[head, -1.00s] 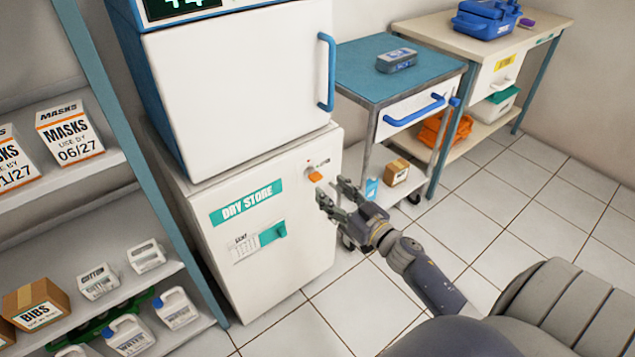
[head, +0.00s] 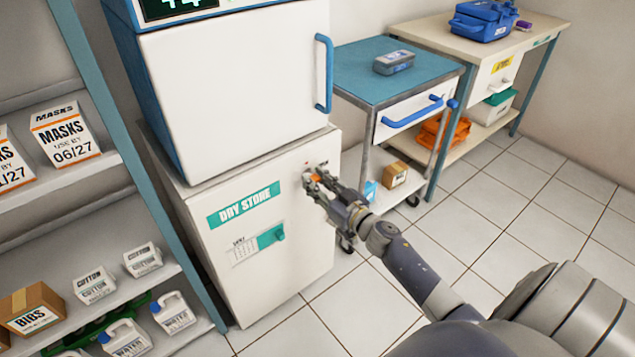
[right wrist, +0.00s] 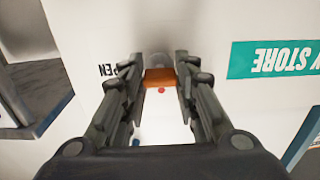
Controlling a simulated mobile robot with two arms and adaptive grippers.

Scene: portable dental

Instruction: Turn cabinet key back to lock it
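The orange cabinet key (right wrist: 160,78) sits in the upper right of the white DRY STORE cabinet's front (head: 275,250). My right gripper (head: 314,173) is at that key, with one finger on each side. In the right wrist view, the fingertips (right wrist: 160,70) sit flush against the key's two sides with no clear gap. A red dot (right wrist: 161,90) shows beside the key, and lettering ending in "PEN" (right wrist: 107,70) is partly covered by a finger. In the head view, the gripper hides part of the key. My left gripper is not in view.
A white upper unit with a blue handle (head: 324,75) stands on the cabinet. A blue-topped cart (head: 350,62) is close on the right, near my right arm. A shelf unit (head: 135,165) with boxes and jugs is at left. The tiled floor (head: 530,225) is open at right.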

